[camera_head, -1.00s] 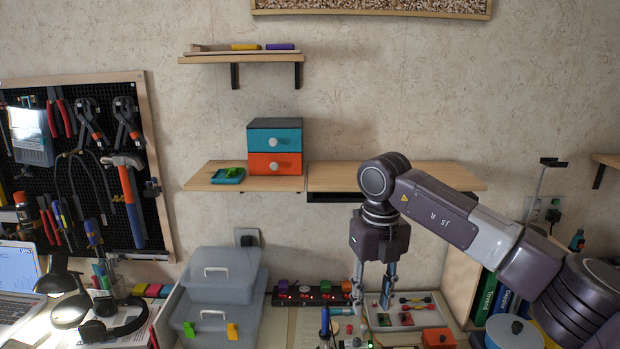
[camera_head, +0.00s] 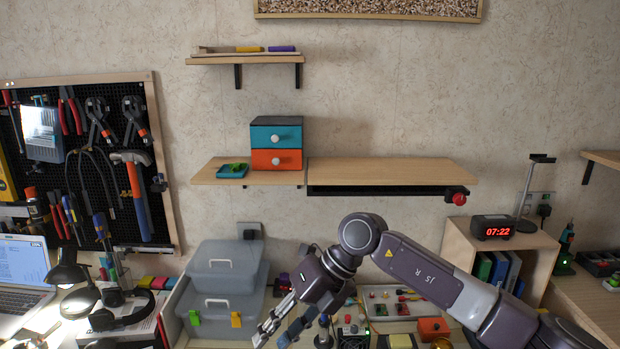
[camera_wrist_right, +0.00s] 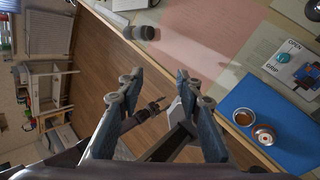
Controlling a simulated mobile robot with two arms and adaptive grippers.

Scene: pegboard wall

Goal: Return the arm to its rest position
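My right arm comes in from the right in the head view. Its gripper (camera_head: 276,330) hangs low over the workbench, tilted down to the left, in front of the grey bins. In the right wrist view the two fingers of this gripper (camera_wrist_right: 160,78) stand apart with nothing between them. The wrist view looks past them to a wooden floor and the bench edge. I do not make out my left gripper in either view.
Grey stacked bins (camera_head: 222,300) stand behind the right gripper. A wooden shelf (camera_head: 390,172) is on the wall above the arm. A clock (camera_head: 492,228) sits on a wooden cubby to the right. A blue mat (camera_wrist_right: 250,100) with small bowls shows in the wrist view.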

